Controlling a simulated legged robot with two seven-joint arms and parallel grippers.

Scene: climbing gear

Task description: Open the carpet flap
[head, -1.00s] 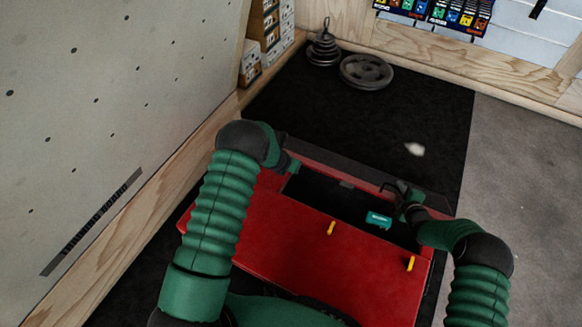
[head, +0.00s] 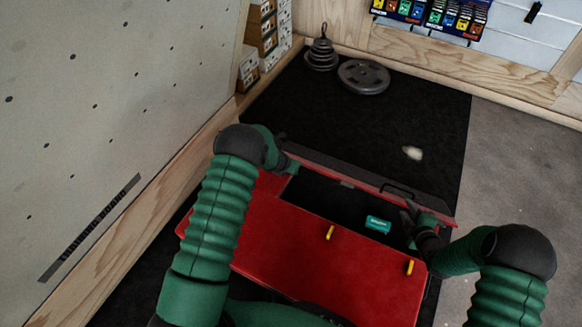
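A red crash-pad-like case (head: 285,244) lies on the black mat, with a dark opening (head: 330,197) along its far side. A dark flap with a red edge (head: 345,173) stands along the far side of this opening; I take it for the carpet flap. A black handle (head: 398,191) shows near its right end. A teal object (head: 378,224) lies in the opening. My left gripper (head: 291,166) is at the flap's left end; its fingers are too small to read. My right gripper (head: 409,211) is just below the handle, apart from it, fingers unclear.
Two yellow tabs (head: 330,232) (head: 409,267) sit on the case's red front. A climbing wall (head: 110,100) bounds the left. Bare floor (head: 520,160) is free at right.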

